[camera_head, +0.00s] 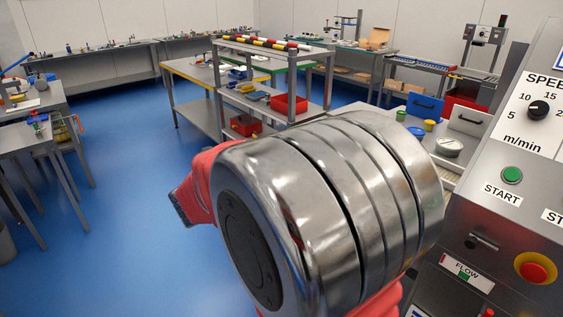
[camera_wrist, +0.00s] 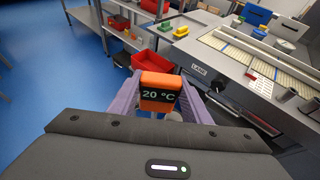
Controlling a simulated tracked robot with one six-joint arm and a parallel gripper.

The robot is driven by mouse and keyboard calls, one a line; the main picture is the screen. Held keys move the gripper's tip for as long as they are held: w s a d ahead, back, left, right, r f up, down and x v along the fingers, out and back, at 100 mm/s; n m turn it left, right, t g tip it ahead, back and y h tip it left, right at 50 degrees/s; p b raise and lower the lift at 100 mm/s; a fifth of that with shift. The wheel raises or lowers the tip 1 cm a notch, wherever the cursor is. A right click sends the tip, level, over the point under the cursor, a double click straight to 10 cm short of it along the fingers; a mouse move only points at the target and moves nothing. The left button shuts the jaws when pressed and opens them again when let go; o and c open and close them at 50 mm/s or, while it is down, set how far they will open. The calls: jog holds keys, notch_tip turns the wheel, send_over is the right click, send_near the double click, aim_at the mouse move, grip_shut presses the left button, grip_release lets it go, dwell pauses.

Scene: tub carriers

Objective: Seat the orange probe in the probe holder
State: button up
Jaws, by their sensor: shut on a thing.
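The orange probe (camera_wrist: 158,84) is in the wrist view, with a dark display reading 20 °C facing the camera. My gripper (camera_wrist: 160,102) is shut on it, its two purple-grey fingers on either side of the probe body. The probe's lower end is mostly hidden behind its head and the gripper. In the head view my own metal arm fills the middle and hides the gripper and the probe. I cannot pick out the probe holder in either view.
A machine panel (camera_head: 510,200) with START button, speed knob and red stop button stands close on the right. A grey shelf bench (camera_head: 270,105) with red bins (camera_head: 289,104) stands ahead. A conveyor (camera_wrist: 250,50) shows in the wrist view.

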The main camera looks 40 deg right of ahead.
jog(key=w+a+f+n+t+y, duration=0.2)
jog(key=a+f, duration=0.4)
jog(key=a, duration=0.7)
jog(key=w+a+f+n+t+y, duration=0.2)
jog(key=a+f+n+y, duration=0.3)
jog(key=a, duration=0.9)
jog(key=shift+w+f+n+t, duration=0.15)
jog(key=shift+f+n+t, duration=0.45)
jog(key=shift+f+t, duration=0.15)
jog(key=shift+a, duration=0.1)
